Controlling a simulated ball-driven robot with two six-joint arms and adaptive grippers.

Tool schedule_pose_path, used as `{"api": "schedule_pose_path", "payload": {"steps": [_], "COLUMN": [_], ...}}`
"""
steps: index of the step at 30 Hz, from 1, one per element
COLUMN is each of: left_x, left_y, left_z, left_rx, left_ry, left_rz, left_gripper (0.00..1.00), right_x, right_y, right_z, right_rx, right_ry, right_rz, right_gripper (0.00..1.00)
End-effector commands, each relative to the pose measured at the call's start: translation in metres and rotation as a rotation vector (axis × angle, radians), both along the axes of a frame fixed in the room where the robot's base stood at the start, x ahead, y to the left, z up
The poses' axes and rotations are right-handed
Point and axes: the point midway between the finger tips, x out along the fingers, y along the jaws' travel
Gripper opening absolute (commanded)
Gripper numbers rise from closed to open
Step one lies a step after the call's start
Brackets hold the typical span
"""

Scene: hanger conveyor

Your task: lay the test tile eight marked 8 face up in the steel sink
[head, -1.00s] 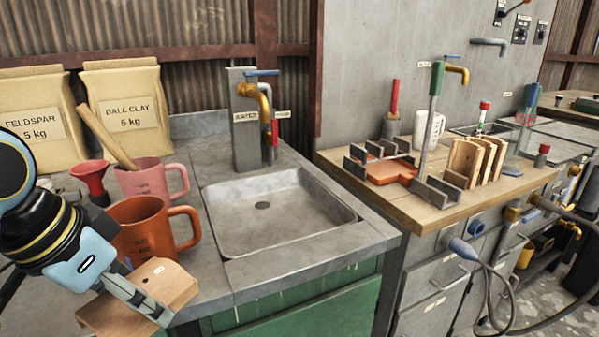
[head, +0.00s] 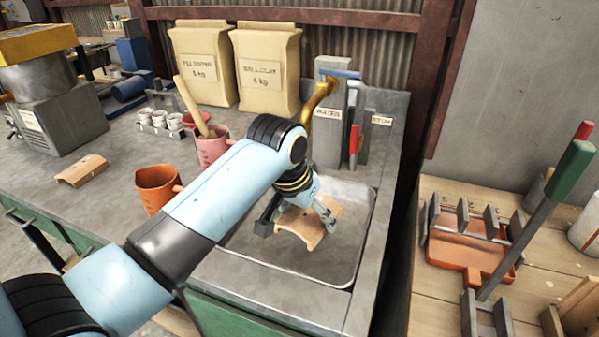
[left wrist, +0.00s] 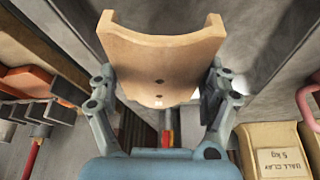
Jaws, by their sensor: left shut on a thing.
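The test tile (head: 300,229) is a curved tan clay piece with small dark holes. It also shows in the left wrist view (left wrist: 160,62), with a small pale mark near its holes too small to read. My left gripper (head: 322,213) is shut on it; in the left wrist view the fingers (left wrist: 164,88) grip its two side edges. The tile is over the basin of the steel sink (head: 340,268). I cannot tell whether it touches the bottom. My left arm hides the sink's left part. My right gripper is not in view.
A gold tap (head: 318,98) stands behind the sink. An orange mug (head: 155,188) and a pink mug (head: 211,148) stand left of it. Another curved tile (head: 80,170) lies on the counter.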

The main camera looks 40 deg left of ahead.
Motion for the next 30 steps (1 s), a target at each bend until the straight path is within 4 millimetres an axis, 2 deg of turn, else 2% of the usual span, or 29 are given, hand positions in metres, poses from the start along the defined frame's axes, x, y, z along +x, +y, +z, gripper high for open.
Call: {"api": "schedule_pose_path", "payload": {"steps": [1, 3, 6, 10, 14, 20, 30], "left_x": [0.004, 0.008, 0.011, 0.011, 0.011, 0.011, 0.011], "left_y": [0.009, 0.019, 0.031, 0.040, 0.043, 0.043, 0.043], "left_z": [0.011, 0.006, -0.001, -0.009, -0.015, -0.027, -0.057], "left_rx": [0.005, 0.007, 0.013, 0.015, 0.016, 0.016, 0.015], "left_ry": [0.005, 0.001, -0.006, -0.011, -0.015, -0.014, -0.014], "left_rz": [0.047, 0.112, 0.179, 0.228, 0.243, 0.242, 0.241], "left_gripper": [0.41, 0.41, 0.41, 0.41, 0.41, 0.41, 0.41], "right_x": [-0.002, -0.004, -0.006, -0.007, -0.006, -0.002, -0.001], "right_y": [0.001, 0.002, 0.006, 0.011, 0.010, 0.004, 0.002], "right_z": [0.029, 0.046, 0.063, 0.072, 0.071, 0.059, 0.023], "right_rx": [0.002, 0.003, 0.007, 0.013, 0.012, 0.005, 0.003], "right_ry": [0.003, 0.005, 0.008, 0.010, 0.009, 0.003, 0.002], "right_rz": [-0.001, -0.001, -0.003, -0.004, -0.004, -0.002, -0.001], "right_gripper": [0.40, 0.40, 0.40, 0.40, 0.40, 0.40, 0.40]}}
